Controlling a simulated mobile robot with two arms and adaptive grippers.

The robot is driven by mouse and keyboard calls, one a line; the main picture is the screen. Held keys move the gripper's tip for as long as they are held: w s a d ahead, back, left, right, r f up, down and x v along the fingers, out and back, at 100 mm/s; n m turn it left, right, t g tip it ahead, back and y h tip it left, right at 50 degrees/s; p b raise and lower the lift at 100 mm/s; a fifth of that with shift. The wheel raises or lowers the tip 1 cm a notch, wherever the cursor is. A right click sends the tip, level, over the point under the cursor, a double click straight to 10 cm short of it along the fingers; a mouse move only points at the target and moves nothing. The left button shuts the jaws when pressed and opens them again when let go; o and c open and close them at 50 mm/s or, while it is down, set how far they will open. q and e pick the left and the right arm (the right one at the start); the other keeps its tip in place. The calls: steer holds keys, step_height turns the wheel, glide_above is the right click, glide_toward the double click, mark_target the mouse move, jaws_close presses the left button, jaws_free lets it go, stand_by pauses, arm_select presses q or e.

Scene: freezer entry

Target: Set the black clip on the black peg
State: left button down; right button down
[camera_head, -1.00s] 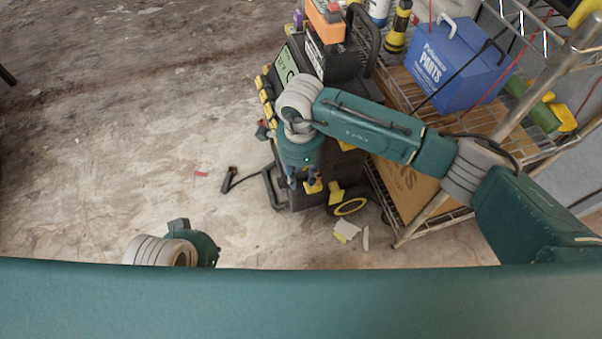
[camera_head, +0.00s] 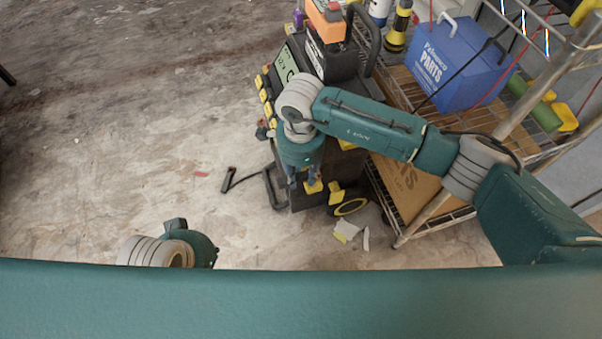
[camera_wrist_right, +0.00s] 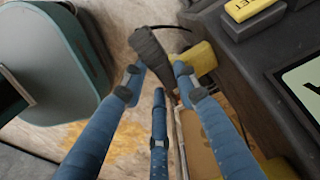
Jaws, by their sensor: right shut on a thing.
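My right gripper (camera_wrist_right: 158,82) has its blue fingers closed on the black clip (camera_wrist_right: 151,49), which sits between the fingertips with its thick end pointing up in the right wrist view. In the head view the right gripper (camera_head: 304,180) hangs low beside the dark cart, and the clip there is hidden or too small to tell. I cannot make out the black peg for certain. My left gripper (camera_head: 190,243) is at the bottom left of the head view, far from the cart, with its fingers not showing.
The dark cart (camera_head: 342,66) carries an orange-topped unit (camera_head: 326,20). Another black clip-like piece (camera_head: 229,179) on a cable is over the floor left of the cart. A wire shelf with a blue parts box (camera_head: 452,62) stands to the right. The floor at left is mostly clear.

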mark_target(301, 179)
arm_select(q)
steer(key=shift+f+b, duration=0.4)
steer(key=shift+b, duration=0.25)
arm_select(e)
steer(key=shift+f, duration=0.7)
arm_select(q)
steer(key=shift+w+d+r+t+b, duration=0.1)
steer(key=shift+w+d+t+b, duration=0.15)
steer(key=shift+w, duration=0.35)
steer(key=shift+w+d+t+b, duration=0.1)
steer(key=shift+w+t, duration=0.2)
steer(key=shift+w, duration=0.3)
steer(key=shift+w+d+r+t+b, duration=0.1)
steer(key=shift+w+d+t+b, duration=0.15)
steer(key=shift+w, duration=0.35)
arm_select(e)
steer(key=shift+f, duration=0.6)
steer(key=c, duration=1.3)
jaws_free()
steer(key=shift+o, duration=0.2)
arm_select(q)
steer(key=shift+a, duration=0.1)
arm_select(e)
step_height(301, 179, up, 12)
arm_select(q)
steer(key=shift+s+f, duration=0.1)
arm_select(e)
steer(key=shift+s, duration=0.1)
